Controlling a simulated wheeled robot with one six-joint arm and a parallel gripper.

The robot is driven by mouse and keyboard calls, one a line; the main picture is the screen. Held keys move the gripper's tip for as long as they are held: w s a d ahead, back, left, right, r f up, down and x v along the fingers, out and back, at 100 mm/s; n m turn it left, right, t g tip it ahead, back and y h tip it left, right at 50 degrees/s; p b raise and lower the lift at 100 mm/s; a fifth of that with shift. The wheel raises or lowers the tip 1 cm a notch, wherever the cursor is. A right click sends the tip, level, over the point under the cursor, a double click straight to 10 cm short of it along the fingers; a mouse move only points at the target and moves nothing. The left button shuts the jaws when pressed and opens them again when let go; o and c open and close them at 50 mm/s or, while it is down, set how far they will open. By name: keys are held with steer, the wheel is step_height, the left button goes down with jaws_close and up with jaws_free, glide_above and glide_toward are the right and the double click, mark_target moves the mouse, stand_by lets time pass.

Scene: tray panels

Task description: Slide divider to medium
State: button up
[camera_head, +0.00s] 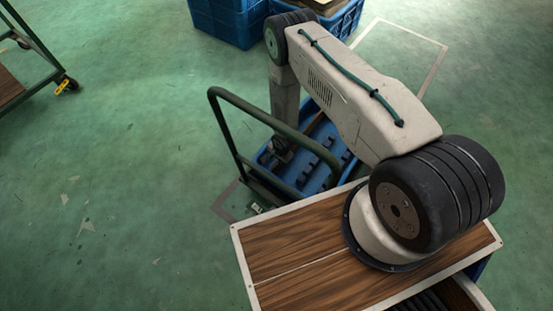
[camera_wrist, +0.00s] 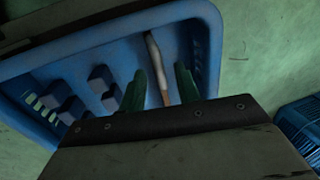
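The blue tray (camera_head: 342,152) sits on a cart, partly hidden behind my arm and the green handle. It fills the upper part of the wrist view (camera_wrist: 212,50), with several blue blocks along its floor. The divider (camera_wrist: 153,55) is a thin panel, pale on one part and brown on another, standing across the tray. My gripper (camera_wrist: 161,85) shows two green fingers spread apart, with the lower part of the divider appearing between them. I cannot tell whether either finger touches it. In the head view, my gripper (camera_head: 283,150) is dark and small over the tray's left part.
A green cart handle (camera_head: 225,130) rises beside the tray. Blue crates (camera_head: 225,22) stand at the back, and a blue basket (camera_wrist: 300,125) shows at the wrist view's right edge. A green cart frame (camera_head: 40,50) is at the left. The left floor is open.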

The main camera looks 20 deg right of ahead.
step_height(320, 180, up, 8)
steer(key=s, duration=0.1)
steer(key=shift+s+d+f, duration=0.15)
steer(key=shift+d+f, duration=0.05)
steer(key=shift+d, duration=0.2)
stand_by(0.5)
